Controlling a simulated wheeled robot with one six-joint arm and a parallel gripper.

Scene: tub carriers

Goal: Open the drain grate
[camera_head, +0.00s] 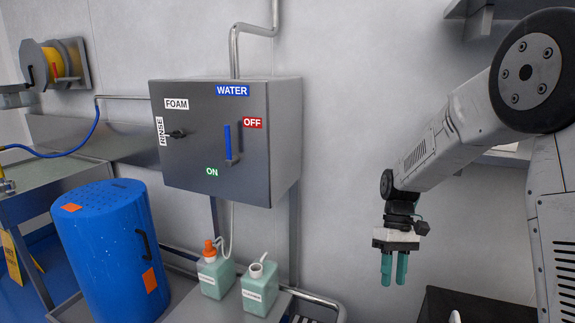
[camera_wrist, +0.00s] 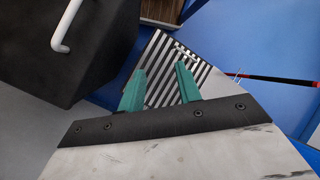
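The drain grate (camera_wrist: 163,88) is a panel of pale and dark stripes set in the blue floor. It shows below my gripper in the wrist view, partly hidden by the fingers. In the wrist view the open fingers (camera_wrist: 160,70) overlap the grate from well above.
A dark box with a white handle (camera_wrist: 66,30) stands left of the grate. A red-and-black pole (camera_wrist: 270,79) is to its right. In the head view are a blue drum (camera_head: 105,250), a steel control box (camera_head: 210,185) and two green bottles (camera_head: 258,292).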

